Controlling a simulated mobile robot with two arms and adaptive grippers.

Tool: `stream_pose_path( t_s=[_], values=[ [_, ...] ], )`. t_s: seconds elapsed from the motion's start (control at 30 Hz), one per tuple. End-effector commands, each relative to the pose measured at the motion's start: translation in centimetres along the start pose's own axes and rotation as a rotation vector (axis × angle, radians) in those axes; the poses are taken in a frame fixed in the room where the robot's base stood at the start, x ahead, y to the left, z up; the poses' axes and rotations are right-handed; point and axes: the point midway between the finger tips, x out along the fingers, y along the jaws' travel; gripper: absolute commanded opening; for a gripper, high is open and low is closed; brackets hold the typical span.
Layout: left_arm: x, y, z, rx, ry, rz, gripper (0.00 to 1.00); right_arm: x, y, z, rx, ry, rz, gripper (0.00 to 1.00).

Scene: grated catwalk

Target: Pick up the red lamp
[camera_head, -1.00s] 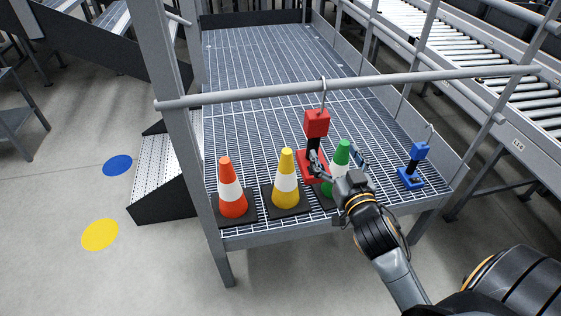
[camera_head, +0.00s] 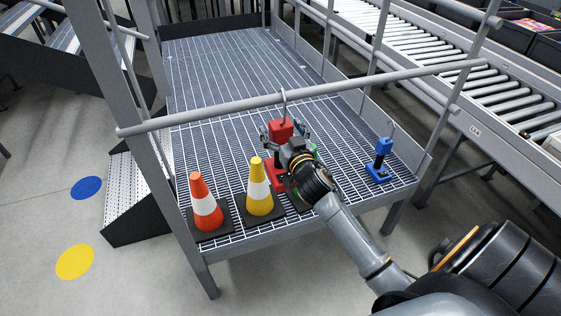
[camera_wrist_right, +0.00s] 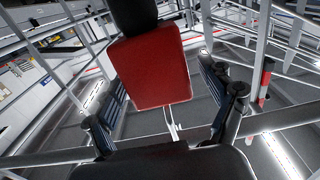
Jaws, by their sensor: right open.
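The red lamp (camera_head: 279,129) stands on the grated catwalk (camera_head: 235,85), with a red head, a hook on top and a red base partly hidden by my arm. My right gripper (camera_head: 284,133) is open at the lamp's head, with fingers on either side of it. In the right wrist view, the red lamp's head (camera_wrist_right: 155,70) sits between the open fingers of my right gripper (camera_wrist_right: 163,90), with its black post at the top of the picture. Visible gaps lie beside both fingers. My left gripper is not in view.
An orange cone (camera_head: 205,205) and a yellow cone (camera_head: 259,190) stand left of my right arm; a green cone is mostly hidden behind it. A blue lamp (camera_head: 379,163) stands to the right. A grey rail (camera_head: 200,116) crosses near the lamp's hook. The catwalk behind is clear.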

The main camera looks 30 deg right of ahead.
Motion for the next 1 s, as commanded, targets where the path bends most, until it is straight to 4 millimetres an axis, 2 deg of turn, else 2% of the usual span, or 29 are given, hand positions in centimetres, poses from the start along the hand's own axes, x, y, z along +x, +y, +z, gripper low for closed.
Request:
stream_pose_path(
  t_s=[0.3,0.7,1.0],
  values=[
    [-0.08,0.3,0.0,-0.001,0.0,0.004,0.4,0.54,-0.02,0.06,-0.001,0.0,-0.001,0.81],
    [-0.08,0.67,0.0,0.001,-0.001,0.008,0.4,0.52,-0.02,0.07,-0.001,0.0,-0.001,0.0],
    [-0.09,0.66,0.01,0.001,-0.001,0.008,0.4,0.55,-0.02,-0.22,-0.001,0.004,-0.001,0.0]
  ],
)
